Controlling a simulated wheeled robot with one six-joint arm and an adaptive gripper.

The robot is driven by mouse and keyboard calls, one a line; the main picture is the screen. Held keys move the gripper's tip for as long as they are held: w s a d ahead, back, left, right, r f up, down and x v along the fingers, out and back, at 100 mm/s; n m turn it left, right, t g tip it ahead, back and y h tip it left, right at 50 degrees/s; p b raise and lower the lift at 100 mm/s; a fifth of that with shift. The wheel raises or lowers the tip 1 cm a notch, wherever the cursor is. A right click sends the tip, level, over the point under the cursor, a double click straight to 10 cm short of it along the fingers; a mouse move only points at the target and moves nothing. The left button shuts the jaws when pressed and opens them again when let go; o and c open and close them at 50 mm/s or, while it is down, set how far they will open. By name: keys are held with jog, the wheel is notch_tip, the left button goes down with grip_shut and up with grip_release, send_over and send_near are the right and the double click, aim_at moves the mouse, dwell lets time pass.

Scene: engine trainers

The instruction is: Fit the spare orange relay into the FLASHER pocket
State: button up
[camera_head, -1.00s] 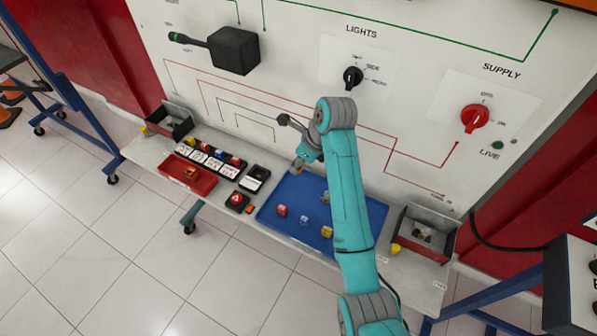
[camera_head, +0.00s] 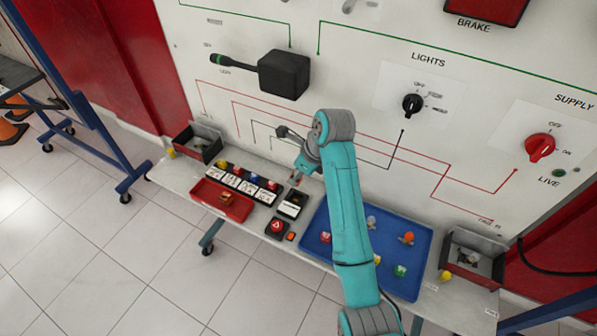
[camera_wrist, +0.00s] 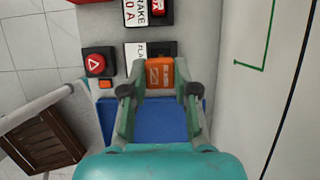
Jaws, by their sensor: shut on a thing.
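My gripper (camera_wrist: 160,88) is shut on the orange relay (camera_wrist: 160,72), which shows between the fingertips in the wrist view. The FLASHER pocket (camera_wrist: 136,50) is a black block with a white label, partly hidden behind the relay; only the start of the label reads. The relay overlaps the pocket's near part in this view; I cannot tell whether they touch. In the head view my gripper (camera_head: 296,178) is just behind the pocket (camera_head: 291,204), and the relay there is too small to make out clearly.
A red hazard button (camera_wrist: 95,63) and small orange button (camera_wrist: 105,85) sit beside the pocket. A row of fuses (camera_head: 248,185) and a red tray (camera_head: 238,212) lie left. A blue tray (camera_head: 425,265) with several small parts lies right. The upright panel (camera_head: 350,100) stands close behind.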

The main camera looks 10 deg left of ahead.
jog(key=shift+f, duration=3.05)
jog(key=shift+f, duration=1.25)
jog(key=o, duration=1.6)
jog(key=shift+c, duration=0.2)
jog(key=shift+r, duration=0.1)
jog(key=shift+r, duration=3.9)
